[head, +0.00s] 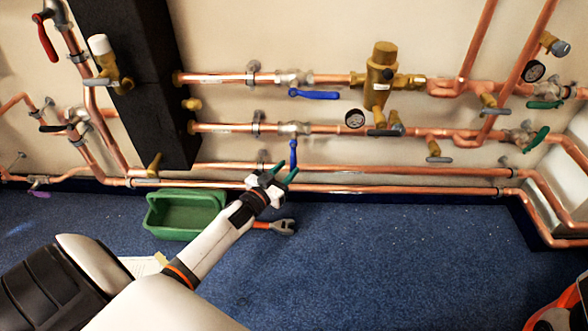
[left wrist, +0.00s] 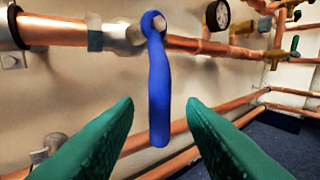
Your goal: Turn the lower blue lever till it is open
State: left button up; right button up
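The lower blue lever (head: 293,153) hangs straight down from its valve (head: 293,128) on the second copper pipe, across the pipe's direction. In the left wrist view the lever (left wrist: 158,95) fills the middle, its round hub at the top. My left gripper (head: 281,170) is open just below the lever, its green fingers pointing up at it. In the left wrist view the two fingertips (left wrist: 159,108) stand to either side of the lever's lower part, with gaps showing on both sides. The upper blue lever (head: 315,95) lies along the pipe above. My right gripper is out of view.
Copper pipes (head: 390,189) run along the wall below the lever. A black column (head: 135,80) stands to the left. A green tray (head: 150,222) and an orange-handled wrench (head: 283,227) lie on the blue floor. A gauge (head: 355,119) sits to the right.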

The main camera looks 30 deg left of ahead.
aim_at(293, 163)
pick_arm(q)
jog(key=shift+w+b, duration=0.55)
jog(key=shift+w, duration=1.45)
grip_shut()
